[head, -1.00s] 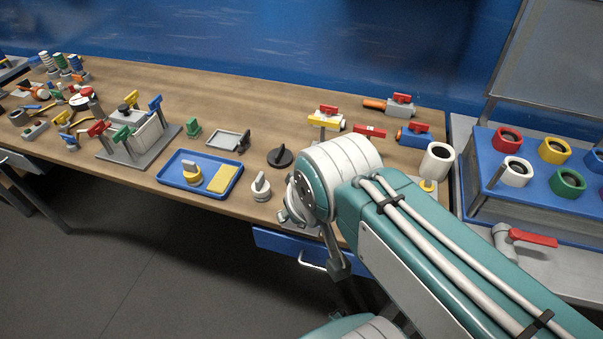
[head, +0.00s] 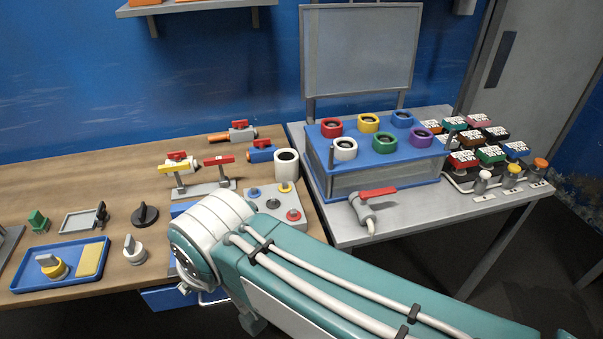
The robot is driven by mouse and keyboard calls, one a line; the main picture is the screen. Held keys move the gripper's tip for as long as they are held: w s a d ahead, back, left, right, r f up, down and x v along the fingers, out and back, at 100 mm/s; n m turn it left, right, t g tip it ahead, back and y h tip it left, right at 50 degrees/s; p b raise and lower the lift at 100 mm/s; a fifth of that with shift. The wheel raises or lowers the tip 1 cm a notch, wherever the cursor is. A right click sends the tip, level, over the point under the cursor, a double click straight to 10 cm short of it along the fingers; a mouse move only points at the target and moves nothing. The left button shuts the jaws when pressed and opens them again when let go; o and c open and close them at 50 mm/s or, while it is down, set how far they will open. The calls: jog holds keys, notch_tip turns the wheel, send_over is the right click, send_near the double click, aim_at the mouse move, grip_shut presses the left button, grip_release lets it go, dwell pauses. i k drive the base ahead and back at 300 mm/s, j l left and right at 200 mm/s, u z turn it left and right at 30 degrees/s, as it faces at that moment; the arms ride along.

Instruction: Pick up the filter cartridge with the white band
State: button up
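I cannot make out a filter cartridge with a white band in the current head view. A white-ringed round port (head: 345,148) sits on the blue-topped box at the right, beside other coloured ports. A white hollow cylinder (head: 286,166) stands at the right end of the wooden bench. I cannot tell that either is a cartridge. My teal and white arm reaches in from the lower right, its rounded joint over the bench's front edge. My gripper is not visible.
The blue-topped box (head: 342,182) stands on a grey metal table (head: 330,228). A red-handled valve (head: 371,207) lies before it. A blue tray (head: 62,286), knobs and red-handled valves occupy the wooden bench (head: 100,182). Several labelled blocks (head: 461,158) are at the far right.

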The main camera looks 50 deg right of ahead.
aim_at(134, 251)
jog(key=l+z, duration=0.2)
jog(key=z, duration=0.25)
jog(key=l+z, duration=0.15)
jog(key=z, duration=0.25)
jog(key=i+j+z, duration=0.1)
jog(key=z, duration=0.2)
jog(key=j+z, duration=0.35)
jog(key=u, duration=0.35)
jog(key=k+u, duration=0.15)
jog(key=u, duration=0.5)
jog(key=i+u, duration=0.1)
jog(key=u, duration=0.35)
jog(key=i+j+u, duration=0.15)
jog(key=i+j+z, duration=0.2)
jog(key=j, duration=0.35)
jog(key=i, duration=0.1)
